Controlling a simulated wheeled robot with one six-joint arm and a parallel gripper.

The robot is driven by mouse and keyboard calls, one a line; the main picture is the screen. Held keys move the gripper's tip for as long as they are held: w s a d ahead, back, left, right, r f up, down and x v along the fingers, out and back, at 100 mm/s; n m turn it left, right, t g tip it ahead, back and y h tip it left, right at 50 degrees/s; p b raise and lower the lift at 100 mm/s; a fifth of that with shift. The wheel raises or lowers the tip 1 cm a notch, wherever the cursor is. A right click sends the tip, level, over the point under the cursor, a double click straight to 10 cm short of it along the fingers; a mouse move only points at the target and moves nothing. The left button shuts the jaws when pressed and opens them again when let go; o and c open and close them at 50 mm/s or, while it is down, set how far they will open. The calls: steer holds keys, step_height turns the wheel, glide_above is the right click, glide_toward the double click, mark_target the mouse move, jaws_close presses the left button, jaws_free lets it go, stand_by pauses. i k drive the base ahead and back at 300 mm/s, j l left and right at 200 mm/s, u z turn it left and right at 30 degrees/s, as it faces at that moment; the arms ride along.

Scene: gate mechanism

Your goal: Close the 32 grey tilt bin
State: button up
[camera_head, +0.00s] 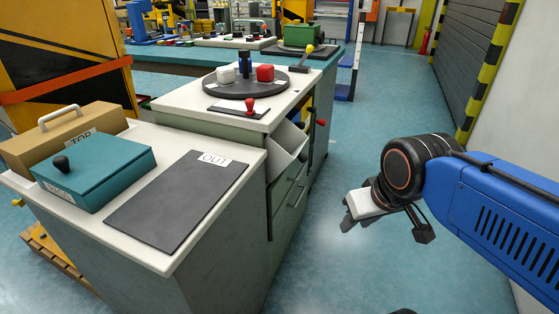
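A light grey tilt bin (288,143) is tilted out from the right side of the cabinet, just under the white worktop. Its top edge leans away from the cabinet, so it stands open. No number can be read on it. My gripper (347,224) is right of the cabinet and nearer to me than the bin, over open floor. It points down and left, apart from the bin, and nothing shows in it. Its fingers are small and partly overlap, so their opening cannot be told.
Drawers with a handle (297,197) are below the bin. Red and dark knobs (320,122) stick out beyond it. A turntable (246,84) with white and red blocks stands on the worktop. A teal box (95,170) and dark OUT mat (175,200) are nearer. The aisle floor (350,130) is clear.

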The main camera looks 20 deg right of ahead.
mark_target(285, 143)
steer(key=i+l+u, duration=0.1)
steer(key=u, duration=0.3)
steer(key=l+u, duration=0.25)
steer(key=u, duration=0.15)
steer(key=i+l+u, duration=0.1)
steer(key=l+u, duration=0.15)
steer(key=u, duration=0.15)
steer(key=l+u, duration=0.2)
steer(key=l, duration=0.55)
steer(key=l+u, duration=0.15)
steer(key=l, duration=0.65)
steer(key=k+l+u, duration=0.2)
steer(key=l, duration=0.55)
steer(key=l+u, duration=0.15)
steer(key=l, duration=2.1)
